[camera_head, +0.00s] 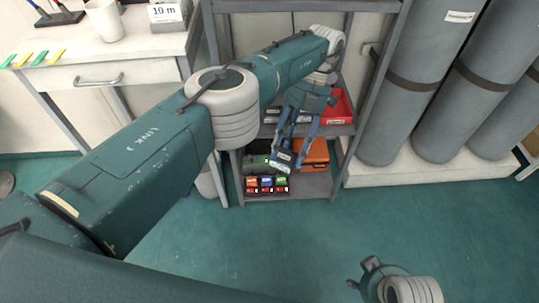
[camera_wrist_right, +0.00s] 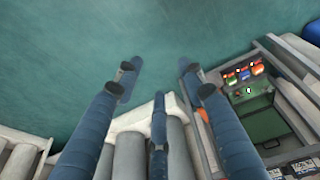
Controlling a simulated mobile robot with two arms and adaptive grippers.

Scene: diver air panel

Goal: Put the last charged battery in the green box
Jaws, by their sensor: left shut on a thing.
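My left gripper (camera_head: 291,150) reaches into the rack and points down at the lower shelf. It is shut on a small dark thing with a pale label, probably a battery (camera_head: 284,157), partly hidden by the fingers. The green box (camera_head: 257,160) is on the lower shelf, just left of the fingers, and is partly hidden in shadow; its green inside shows in the right wrist view (camera_wrist_right: 264,124). A black charger (camera_head: 266,193) with orange, blue and green topped units stands in front of it. My right gripper (camera_wrist_right: 159,86) is open and empty, over the floor.
An orange box (camera_head: 315,152) stands right of the left gripper, and a red bin (camera_head: 340,106) is on the shelf above. Rack posts (camera_head: 339,165) flank the shelf. Grey cylinders (camera_head: 410,90) stand to the right on a white plinth.

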